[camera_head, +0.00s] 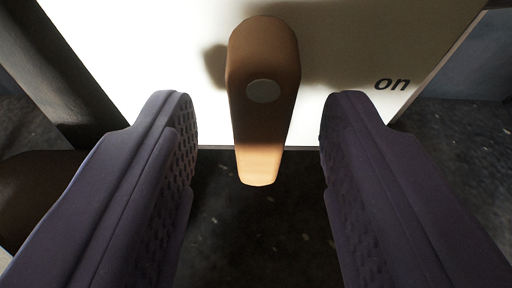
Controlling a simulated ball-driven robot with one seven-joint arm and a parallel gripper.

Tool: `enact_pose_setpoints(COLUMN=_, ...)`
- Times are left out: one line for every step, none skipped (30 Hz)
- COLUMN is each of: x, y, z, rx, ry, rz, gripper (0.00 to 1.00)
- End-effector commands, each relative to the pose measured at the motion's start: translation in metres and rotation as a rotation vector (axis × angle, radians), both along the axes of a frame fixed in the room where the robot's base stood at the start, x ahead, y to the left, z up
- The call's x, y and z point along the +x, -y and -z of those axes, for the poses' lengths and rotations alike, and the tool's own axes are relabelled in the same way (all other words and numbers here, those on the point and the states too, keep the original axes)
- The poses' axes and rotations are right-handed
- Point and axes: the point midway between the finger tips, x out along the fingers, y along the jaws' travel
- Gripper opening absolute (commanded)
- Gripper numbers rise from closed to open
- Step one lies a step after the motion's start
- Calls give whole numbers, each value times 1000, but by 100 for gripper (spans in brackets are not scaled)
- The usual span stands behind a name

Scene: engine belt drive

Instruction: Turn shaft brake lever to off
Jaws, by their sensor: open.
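The shaft brake lever (264,120) is a rounded brown-orange bar with a grey round disc on its face. It stands out from a pale panel (345,35), and its lower end hangs past the panel's lower edge. The word "on" is printed on the panel to the right of the lever. No "off" mark shows. My gripper (258,125) is open, with one dark purple finger on each side of the lever. Gaps show between the lever and both fingers, so neither touches it. How far the fingertips are from the panel is hard to tell.
A dark speckled floor (255,235) shows below the panel and between the fingers. A dark frame edge (65,75) runs along the panel's left side. A dark brown rounded shape (40,190) lies at the left edge. The panel's right edge slants at upper right.

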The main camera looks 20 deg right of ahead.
Motion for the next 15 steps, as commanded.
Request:
enact_pose_setpoints(x=-9, y=-3, z=-7, rx=2, ry=-5, rz=-1, gripper=47)
enact_pose_setpoints(x=-15, y=-5, z=-10, rx=1, ry=-5, rz=-1, gripper=47)
enact_pose_setpoints(x=-22, y=-7, z=-13, rx=2, ry=-5, rz=-1, gripper=47)
enact_pose_setpoints(x=-27, y=-9, z=-15, rx=2, ry=-6, rz=-2, gripper=47)
enact_pose_setpoints(x=-32, y=-10, z=-17, rx=2, ry=-5, rz=-2, gripper=47)
enact_pose_setpoints(x=-38, y=-12, z=-20, rx=3, ry=-4, rz=-1, gripper=47)
enact_pose_setpoints(x=-42, y=-13, z=-21, rx=3, ry=-4, rz=-1, gripper=47)
enact_pose_setpoints(x=-45, y=-14, z=-23, rx=2, ry=-3, rz=0, gripper=47)
enact_pose_setpoints(x=-50, y=-15, z=-24, rx=2, ry=-3, rz=0, gripper=47)
enact_pose_setpoints(x=-52, y=-16, z=-24, rx=1, ry=-4, rz=-1, gripper=47)
enact_pose_setpoints(x=-54, y=-17, z=-25, rx=1, ry=-4, rz=-1, gripper=47)
enact_pose_setpoints(x=-56, y=-17, z=-25, rx=1, ry=-3, rz=-1, gripper=47)
enact_pose_setpoints(x=-57, y=-17, z=-25, rx=1, ry=-3, rz=-1, gripper=47)
enact_pose_setpoints(x=-57, y=-17, z=-25, rx=1, ry=-3, rz=-1, gripper=47)
enact_pose_setpoints(x=-58, y=-17, z=-25, rx=1, ry=-3, rz=-1, gripper=47)
